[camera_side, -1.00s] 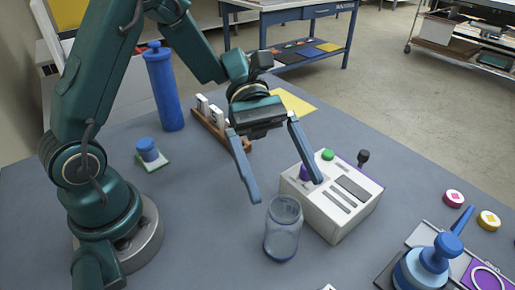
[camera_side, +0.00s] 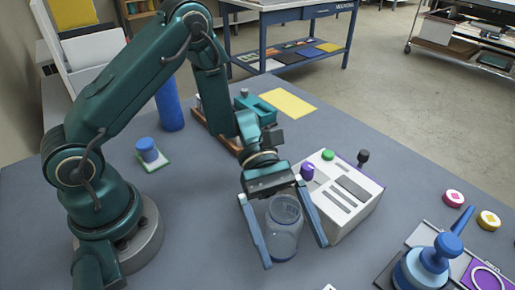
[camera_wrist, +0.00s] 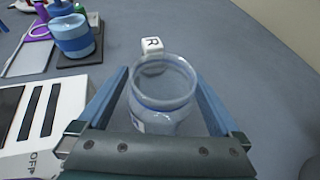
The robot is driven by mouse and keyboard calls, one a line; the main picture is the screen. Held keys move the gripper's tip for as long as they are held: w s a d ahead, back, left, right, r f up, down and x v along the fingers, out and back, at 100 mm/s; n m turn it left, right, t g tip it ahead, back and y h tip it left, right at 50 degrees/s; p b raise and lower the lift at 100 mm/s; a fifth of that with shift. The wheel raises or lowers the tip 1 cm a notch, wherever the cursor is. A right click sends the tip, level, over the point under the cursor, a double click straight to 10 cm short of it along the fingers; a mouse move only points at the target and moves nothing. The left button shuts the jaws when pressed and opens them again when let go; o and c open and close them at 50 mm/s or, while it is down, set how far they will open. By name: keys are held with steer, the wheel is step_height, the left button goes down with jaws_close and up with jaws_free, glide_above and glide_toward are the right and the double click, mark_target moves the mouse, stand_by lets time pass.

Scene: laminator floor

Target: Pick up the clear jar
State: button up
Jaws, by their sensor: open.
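The clear jar (camera_side: 284,232) stands upright and open-topped on the grey table, just left of the white control box. My gripper (camera_side: 296,255) is open, with one blue finger on each side of the jar in the side view. In the wrist view the jar (camera_wrist: 162,92) sits between the two fingers of my gripper (camera_wrist: 165,85), with a visible gap on each side near its rim. The jar's lower part is partly hidden by the gripper body in the wrist view.
The white control box (camera_side: 352,190) with buttons stands close right of the jar. A white block marked R (camera_wrist: 152,45) lies beyond the jar. A blue-handled press (camera_side: 430,262) is at the front right. A blue cylinder (camera_side: 170,105) stands behind. Bare table lies left of the jar.

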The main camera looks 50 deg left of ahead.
steer(key=c, duration=1.4)
